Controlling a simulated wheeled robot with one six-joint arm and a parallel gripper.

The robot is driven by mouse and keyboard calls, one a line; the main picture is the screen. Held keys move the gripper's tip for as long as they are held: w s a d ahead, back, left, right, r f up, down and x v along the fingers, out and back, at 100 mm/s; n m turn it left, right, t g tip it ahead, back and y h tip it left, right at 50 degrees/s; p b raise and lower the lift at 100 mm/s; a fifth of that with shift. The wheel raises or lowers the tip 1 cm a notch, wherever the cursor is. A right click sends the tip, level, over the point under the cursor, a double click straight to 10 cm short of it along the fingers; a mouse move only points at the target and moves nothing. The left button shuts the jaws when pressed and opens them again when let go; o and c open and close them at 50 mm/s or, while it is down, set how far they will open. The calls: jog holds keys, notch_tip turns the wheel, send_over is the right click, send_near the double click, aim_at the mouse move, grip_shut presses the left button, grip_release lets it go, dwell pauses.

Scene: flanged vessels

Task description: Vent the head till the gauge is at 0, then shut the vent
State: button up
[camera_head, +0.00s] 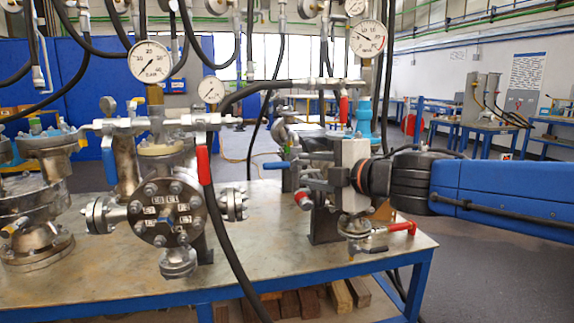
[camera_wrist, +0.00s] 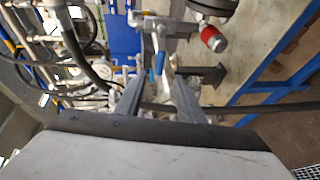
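My gripper (camera_head: 313,170) reaches in from the right at the right-hand vessel's fittings. In the wrist view my gripper (camera_wrist: 157,95) shows two grey fingers apart, with nothing clasped between them. A blue lever handle (camera_wrist: 156,66) lies beyond the fingertips; a blue handle (camera_head: 277,165) also shows left of my gripper in the head view. A large BAR gauge (camera_head: 150,61) stands above the left vessel head (camera_head: 168,212), and another gauge (camera_head: 368,39) stands above the right fittings. I cannot read either needle surely. No label shows which valve is the vent.
A red lever (camera_head: 203,165) hangs at the left vessel, beside a black hose (camera_head: 228,240). Another red lever (camera_head: 400,228) sticks out below my gripper. A red-capped fitting (camera_wrist: 212,38) is near the fingers. The table's (camera_head: 120,285) front is mostly bare.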

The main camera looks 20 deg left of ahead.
aim_at(267, 165)
jog(key=x, duration=1.7)
jog(key=shift+s+a, duration=0.1)
jog(key=shift+a, duration=0.35)
grip_shut()
